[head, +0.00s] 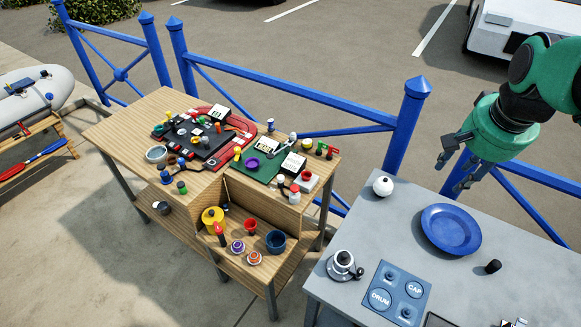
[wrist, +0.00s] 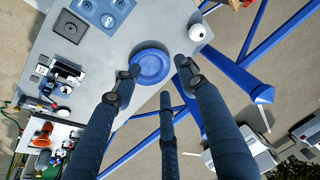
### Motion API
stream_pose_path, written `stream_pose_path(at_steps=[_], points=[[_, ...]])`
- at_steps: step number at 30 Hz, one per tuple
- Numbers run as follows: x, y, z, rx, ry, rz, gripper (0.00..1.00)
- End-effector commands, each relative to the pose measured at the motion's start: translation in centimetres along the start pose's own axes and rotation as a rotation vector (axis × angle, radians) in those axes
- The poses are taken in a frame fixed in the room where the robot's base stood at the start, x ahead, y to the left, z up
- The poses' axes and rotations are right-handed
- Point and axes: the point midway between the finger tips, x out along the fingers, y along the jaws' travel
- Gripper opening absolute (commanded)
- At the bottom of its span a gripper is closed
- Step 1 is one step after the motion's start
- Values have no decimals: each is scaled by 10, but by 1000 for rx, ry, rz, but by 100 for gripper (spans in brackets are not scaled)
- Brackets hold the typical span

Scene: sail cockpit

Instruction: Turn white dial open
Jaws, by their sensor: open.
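A round white knob-like thing (head: 383,186) stands at the grey table's back left corner; it also shows in the wrist view (wrist: 197,32). A white and silver round dial (head: 343,262) on a dark base sits at the table's left edge. I cannot tell for certain which of the two is the white dial. My gripper (head: 461,168) is open and empty, above the table's back edge, right of the white knob and apart from both. In the wrist view its dark fingers (wrist: 158,76) spread around the blue plate's outline, well above it.
On the grey table (head: 350,218) lie a blue plate (head: 451,229), a blue DRUM/CAP panel (head: 396,296) and a small black cylinder (head: 493,266). A blue railing (head: 407,130) runs behind. A cluttered wooden table (head: 122,122) stands to the left.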

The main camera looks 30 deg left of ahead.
Motion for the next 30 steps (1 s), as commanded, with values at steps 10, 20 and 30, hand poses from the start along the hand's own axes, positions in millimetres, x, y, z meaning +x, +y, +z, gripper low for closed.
stream_pose_path(at_steps=[10,20,30], points=[[31,-88,-52,15,-67,-2,42],[76,-178,-78,32,-126,8,42],[134,-274,-82,47,-181,28,42]])
